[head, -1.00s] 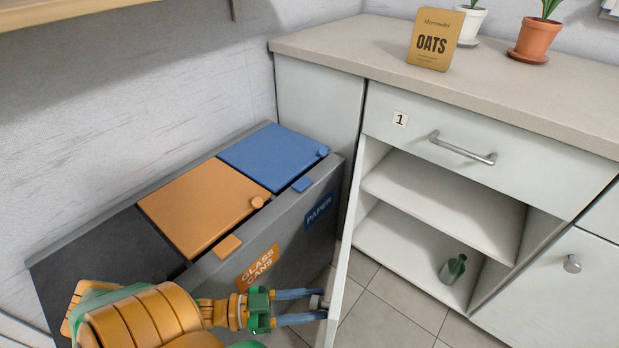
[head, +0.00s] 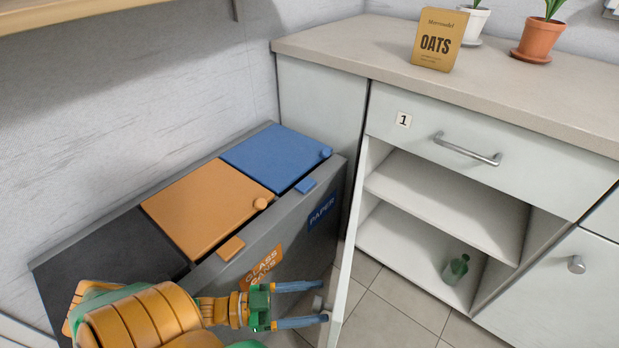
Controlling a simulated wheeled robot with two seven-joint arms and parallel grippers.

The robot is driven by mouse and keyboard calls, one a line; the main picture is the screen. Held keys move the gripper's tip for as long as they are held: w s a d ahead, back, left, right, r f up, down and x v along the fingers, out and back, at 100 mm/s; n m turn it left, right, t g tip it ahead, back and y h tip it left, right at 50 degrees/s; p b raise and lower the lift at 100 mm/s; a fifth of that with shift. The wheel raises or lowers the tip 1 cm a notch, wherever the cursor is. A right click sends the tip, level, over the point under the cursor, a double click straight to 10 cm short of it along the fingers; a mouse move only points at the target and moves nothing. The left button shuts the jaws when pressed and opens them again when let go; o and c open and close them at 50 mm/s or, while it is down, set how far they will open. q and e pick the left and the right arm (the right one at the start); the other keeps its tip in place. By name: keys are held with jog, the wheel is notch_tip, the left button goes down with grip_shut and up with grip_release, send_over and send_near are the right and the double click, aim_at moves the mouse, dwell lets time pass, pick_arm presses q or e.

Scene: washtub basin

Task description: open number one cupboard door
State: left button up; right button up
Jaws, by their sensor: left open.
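The number one cupboard stands under a drawer front that bears the label "1" (head: 403,120). Its door (head: 341,290) is swung wide open and seen nearly edge-on at the left of the opening. The shelf (head: 450,205) inside shows, and a green bottle (head: 456,270) stands on the cupboard floor. A round grey knob (head: 318,302) is on the door's outer face. My left gripper (head: 307,304) is open, with its two blue fingers on either side of the knob; I cannot tell whether they touch it. My right gripper is not in view.
A grey recycling bin (head: 328,190) with blue, orange and black lids stands left of the door, close to my left arm. An oats box (head: 438,40) and potted plants (head: 538,38) stand on the countertop (head: 500,85). Tiled floor (head: 402,308) shows before the cupboard.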

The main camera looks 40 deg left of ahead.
pick_arm(q)
jog(key=s+d+r+p, duration=0.8)
jog(key=s+r, duration=0.3)
jog(key=r, duration=0.2)
jog(key=shift+s+p, duration=0.25)
jog(key=shift+p, duration=0.3)
jog(key=shift+c, duration=0.2)
